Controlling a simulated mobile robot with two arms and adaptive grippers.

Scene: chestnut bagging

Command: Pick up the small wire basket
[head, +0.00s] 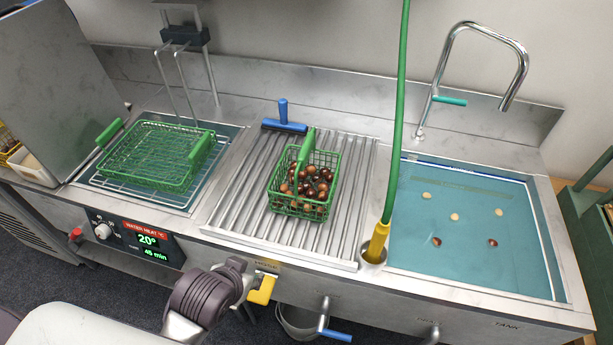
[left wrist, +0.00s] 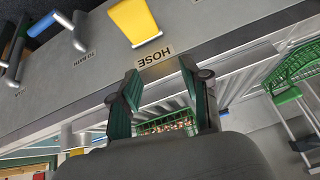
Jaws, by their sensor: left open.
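The small green wire basket (head: 304,182) stands on the ribbed metal drainboard (head: 240,190), with brown chestnuts (head: 315,184) in it and a green handle on its rim. It also shows small between my fingers in the left wrist view (left wrist: 168,125). My left gripper (head: 238,268) is at the front edge of the counter, below and left of the basket in the head view and apart from it. In the left wrist view its two dark green fingers (left wrist: 160,75) are spread with nothing between their tips. My right gripper is not in view.
A larger green basket (head: 150,148) sits over the water bath at left. A blue-handled scraper (head: 284,120) lies behind the small basket. A green hose (head: 399,110) with a yellow nozzle and a water tank (head: 470,235) are at right. A yellow handle (head: 262,290) sticks out near my gripper.

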